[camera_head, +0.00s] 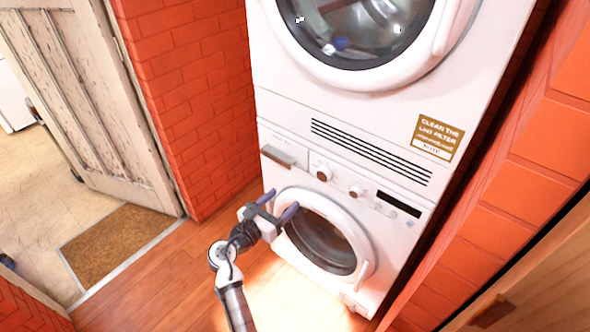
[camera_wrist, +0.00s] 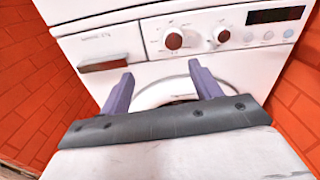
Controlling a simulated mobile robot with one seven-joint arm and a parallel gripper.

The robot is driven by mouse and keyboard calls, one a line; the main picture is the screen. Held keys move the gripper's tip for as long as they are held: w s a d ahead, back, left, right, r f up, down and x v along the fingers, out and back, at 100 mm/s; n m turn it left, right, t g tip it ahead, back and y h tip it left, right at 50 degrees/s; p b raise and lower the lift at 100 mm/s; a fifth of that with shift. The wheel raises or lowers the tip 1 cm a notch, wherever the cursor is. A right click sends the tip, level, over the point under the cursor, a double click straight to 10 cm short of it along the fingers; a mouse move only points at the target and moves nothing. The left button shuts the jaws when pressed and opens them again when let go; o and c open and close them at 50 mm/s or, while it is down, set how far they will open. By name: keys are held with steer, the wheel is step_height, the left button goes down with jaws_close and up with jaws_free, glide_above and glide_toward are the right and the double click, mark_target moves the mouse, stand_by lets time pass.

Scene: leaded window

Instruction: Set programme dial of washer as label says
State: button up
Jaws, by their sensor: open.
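The white washer (camera_head: 345,285) stands below a second white front-loading machine. Its panel has a larger brown-and-white dial (camera_head: 324,173) and a smaller knob (camera_head: 356,191) to the right. In the wrist view the larger dial (camera_wrist: 173,39) is left of the smaller knob (camera_wrist: 222,35); the dial markings are too small to read. A gold label (camera_head: 433,138) on the machine above reads roughly "clean the lint filter". My gripper (camera_head: 279,204) is open and empty, in front of the washer and below the dials. Its two purple fingers (camera_wrist: 160,72) show apart in the wrist view.
A drawer with a grey handle (camera_head: 278,156) is left of the dial. A dark display (camera_head: 399,204) and small buttons are to the right. The round washer door (camera_head: 365,250) lies below. Red brick walls (camera_head: 195,90) flank the machines closely. Wooden floor is free at left.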

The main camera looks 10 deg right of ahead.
mark_target(321, 177)
steer(key=shift+n+g+h, duration=0.3)
steer(key=shift+g+h, duration=0.2)
steer(key=shift+g, duration=0.2)
steer(key=x, duration=0.4)
steer(key=p+x, duration=0.1)
steer(key=x, duration=0.4)
steer(key=s+p+x, duration=0.1)
steer(key=x, duration=0.4)
steer(key=shift+d+f, duration=0.4)
steer(key=shift+d, duration=0.15)
steer(key=c, duration=1)
steer(key=shift+o, duration=0.2)
